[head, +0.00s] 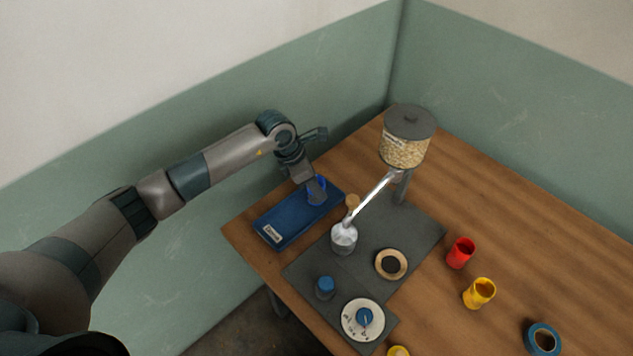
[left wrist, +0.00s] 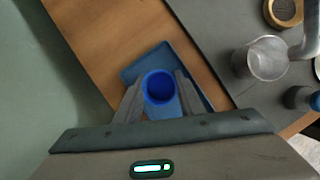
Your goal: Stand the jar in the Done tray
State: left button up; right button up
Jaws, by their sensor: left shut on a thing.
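The blue open-topped jar (left wrist: 159,87) is between the fingers of my left gripper (left wrist: 158,98), which is shut on it. Its round mouth faces the wrist camera. In the head view, only a bit of the blue jar (head: 323,183) shows beside my left gripper (head: 316,191); the fingers hide most of it. The blue Done tray (head: 268,228) has a white label on its near left edge. The jar is over the tray's far right part; I cannot tell whether it touches the tray floor. The tray also shows in the left wrist view (left wrist: 136,71). My right gripper is out of view.
A clear cup (head: 343,240) stands under the sloping metal chute of a grain hopper (head: 403,150), right of the tray. A blue-topped small jar (head: 325,288), dial (head: 362,320) and wooden ring (head: 391,264) are nearby. Red (head: 460,253) and yellow (head: 479,293) cups stand farther right.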

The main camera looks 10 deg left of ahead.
pick_arm(q)
jog(key=shift+f, duration=0.1)
jog(key=o, duration=1.2)
jog(key=shift+a+r, duration=0.1)
jog(key=shift+r, duration=0.2)
jog(key=shift+b+v, duration=2.35)
jog(key=shift+v, duration=3.5)
jog(key=shift+f, duration=0.1)
